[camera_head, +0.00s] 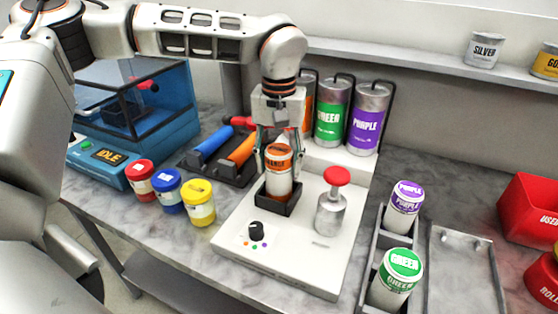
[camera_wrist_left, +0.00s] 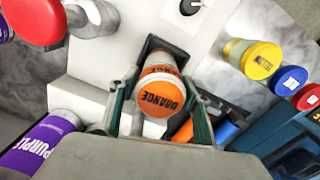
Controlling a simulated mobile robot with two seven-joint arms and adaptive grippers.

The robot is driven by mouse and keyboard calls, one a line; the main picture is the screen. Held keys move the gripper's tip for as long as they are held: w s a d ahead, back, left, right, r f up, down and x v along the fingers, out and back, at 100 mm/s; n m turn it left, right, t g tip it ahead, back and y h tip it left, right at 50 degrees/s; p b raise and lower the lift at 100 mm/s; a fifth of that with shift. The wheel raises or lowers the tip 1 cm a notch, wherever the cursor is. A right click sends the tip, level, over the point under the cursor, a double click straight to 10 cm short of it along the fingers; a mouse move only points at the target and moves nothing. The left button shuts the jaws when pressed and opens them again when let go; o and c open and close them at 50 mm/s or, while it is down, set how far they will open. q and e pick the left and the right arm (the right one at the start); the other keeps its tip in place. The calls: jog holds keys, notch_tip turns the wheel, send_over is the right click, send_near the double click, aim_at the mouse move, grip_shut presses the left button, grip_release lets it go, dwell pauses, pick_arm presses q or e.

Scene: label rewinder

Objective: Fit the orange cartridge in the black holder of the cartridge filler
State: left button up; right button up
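The orange cartridge (camera_head: 278,170), white with an orange lid and band, stands upright at the black holder (camera_head: 290,207) of the cartridge filler (camera_head: 292,254). Its lower end is inside the holder's rim; I cannot tell whether it rests on the bottom. My left gripper (camera_head: 279,160) comes down from above with one finger on each side of the cartridge and looks shut on it. In the left wrist view the lid of the orange cartridge (camera_wrist_left: 160,95) lies between the fingers (camera_wrist_left: 160,108), with the black holder (camera_wrist_left: 153,46) beyond. My right gripper is not in view.
A red-topped plunger (camera_head: 336,190) stands right of the holder, a black knob (camera_head: 256,231) in front. Red, blue and yellow jars (camera_head: 199,203) stand left. Purple (camera_head: 405,207) and green (camera_head: 397,278) cartridges stand in a rack at right. Large colour canisters (camera_head: 332,112) are behind.

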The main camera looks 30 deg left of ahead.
pick_arm(q)
jog(key=shift+o, duration=0.6)
jog(key=shift+r, duration=0.15)
notch_tip(320, 180, up, 12)
jog(key=shift+f, duration=0.1)
